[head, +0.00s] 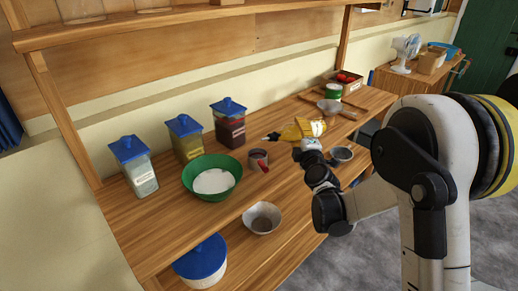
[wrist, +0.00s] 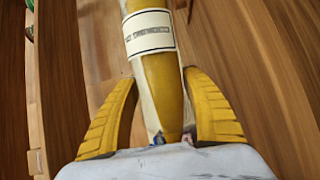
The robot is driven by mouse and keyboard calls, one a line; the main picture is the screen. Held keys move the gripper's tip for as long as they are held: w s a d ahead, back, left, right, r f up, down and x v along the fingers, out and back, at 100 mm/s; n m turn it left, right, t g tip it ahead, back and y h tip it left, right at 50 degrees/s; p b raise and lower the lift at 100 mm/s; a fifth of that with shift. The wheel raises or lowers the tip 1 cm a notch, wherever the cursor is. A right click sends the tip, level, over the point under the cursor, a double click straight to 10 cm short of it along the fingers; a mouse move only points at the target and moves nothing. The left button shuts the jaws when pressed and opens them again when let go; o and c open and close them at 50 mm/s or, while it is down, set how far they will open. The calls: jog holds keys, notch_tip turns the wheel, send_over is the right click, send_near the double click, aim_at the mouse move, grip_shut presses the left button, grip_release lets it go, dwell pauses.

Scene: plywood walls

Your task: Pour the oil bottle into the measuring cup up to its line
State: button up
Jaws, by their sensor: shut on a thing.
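The oil bottle (head: 288,133) is held in my gripper (head: 306,128), lying close to level with its narrow spout pointing left. In the wrist view the bottle (wrist: 165,88) shows yellow oil and a white label, between the two yellow fingers of my gripper (wrist: 161,75), which is shut on it. A small grey cup with a red mark or handle (head: 258,158), which looks like the measuring cup, stands on the bench below and slightly left of the spout. Its line and its contents are too small to tell. I see no stream of oil.
A green bowl of white powder (head: 233,181) stands left of the cup. Several blue-lidded canisters (head: 185,138) line the back. A metal bowl (head: 262,218) is near the front, a small dark bowl (head: 342,154) beside my wrist.

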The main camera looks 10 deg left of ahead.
jog(key=shift+r+n, duration=0.4)
jog(key=shift+r, duration=0.1)
dwell(2.9)
